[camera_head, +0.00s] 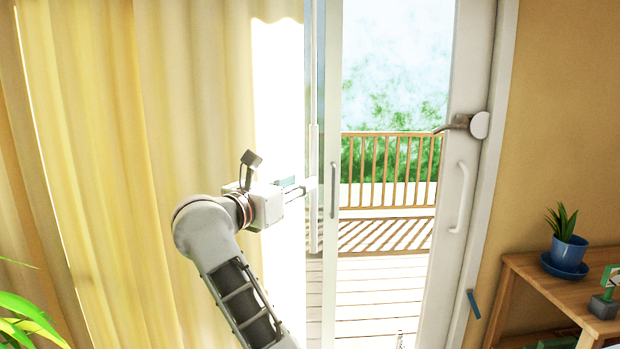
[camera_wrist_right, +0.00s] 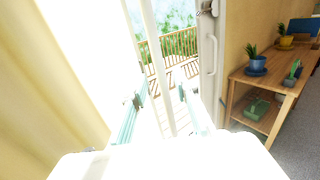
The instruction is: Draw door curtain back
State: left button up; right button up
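The yellow curtain (camera_head: 180,120) hangs in folds over the left part of the glass door and also fills the left of the right wrist view (camera_wrist_right: 35,85). Its right edge is near the bright glass, left of my gripper. My right gripper (camera_head: 306,189) points right, its fingertips close to a pale upright bar (camera_head: 313,150) by the door post. In the right wrist view its two greenish fingers (camera_wrist_right: 160,108) are spread, with a white upright (camera_wrist_right: 156,65) showing between them; whether they touch anything I cannot tell. My left gripper is out of view.
The door (camera_head: 333,100) shows a deck with a wooden railing (camera_head: 390,170) beyond. A white handle (camera_head: 461,198) is on the right frame. A wooden shelf (camera_head: 515,285) with a blue plant pot (camera_head: 568,252) stands right. Green leaves (camera_head: 25,320) are at lower left.

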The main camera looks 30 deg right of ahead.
aim_at(313, 175)
jog(key=x, duration=0.7)
jog(key=shift+w+d, duration=0.2)
jog(key=shift+d, duration=0.05)
grip_shut()
